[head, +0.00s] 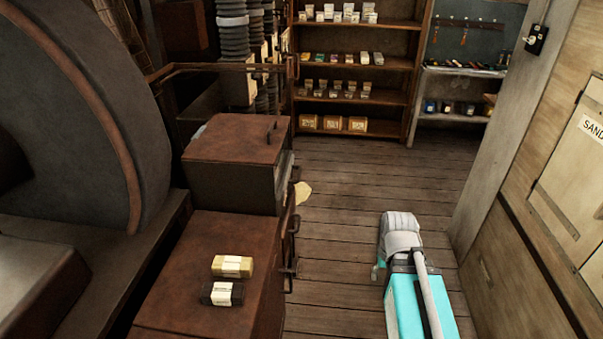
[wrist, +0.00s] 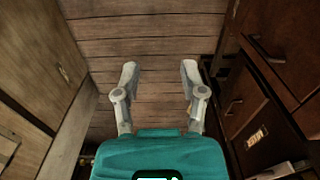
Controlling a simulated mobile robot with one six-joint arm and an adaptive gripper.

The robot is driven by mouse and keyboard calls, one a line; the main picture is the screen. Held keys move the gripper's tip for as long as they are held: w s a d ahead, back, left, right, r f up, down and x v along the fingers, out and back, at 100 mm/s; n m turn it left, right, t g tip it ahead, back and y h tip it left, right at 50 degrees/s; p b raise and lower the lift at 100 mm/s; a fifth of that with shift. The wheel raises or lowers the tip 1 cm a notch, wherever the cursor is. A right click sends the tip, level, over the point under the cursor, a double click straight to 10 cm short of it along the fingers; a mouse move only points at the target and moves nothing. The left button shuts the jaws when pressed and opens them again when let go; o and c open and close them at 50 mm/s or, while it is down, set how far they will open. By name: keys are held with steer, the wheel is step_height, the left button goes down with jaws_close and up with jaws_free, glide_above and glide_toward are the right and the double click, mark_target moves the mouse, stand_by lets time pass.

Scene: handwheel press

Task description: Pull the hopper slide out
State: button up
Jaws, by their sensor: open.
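My gripper (wrist: 159,70) is open and empty in the wrist view, with its two pale fingers apart over bare floorboards. In the head view my teal and grey arm reaches in at the lower right; its fingertips cannot be made out there. A wooden bin front marked "SAND" (head: 564,185) stands at the right of the head view, to the right of my arm and apart from it. A small fitting (head: 487,270) sits low on this wooden side. I cannot tell whether it is the hopper slide; no slide is plainly seen.
A dark brown cabinet (head: 210,235) with handles on its side stands left of my arm, and two small labelled blocks (head: 232,266) lie on top. Shelves (head: 350,45) with small boxes stand at the back. The plank floor (head: 370,180) between is mostly clear.

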steer(key=shift+a, duration=0.1)
steer(key=m+t+y+b, duration=0.4)
steer(key=t+y+b, duration=0.2)
steer(key=y+b, duration=0.65)
glide_toward(299, 172)
steer(key=s+d+f+y+p, duration=0.2)
steer(key=d, duration=0.2)
steer(key=shift+w+r, duration=0.15)
steer(key=shift+r, duration=0.1)
steer(key=b+x, duration=0.2)
steer(key=x, duration=1.1)
steer(key=shift+w+a+b, duration=0.3)
steer(key=shift+w, duration=0.05)
steer(key=shift+c, duration=0.3)
jaws_close()
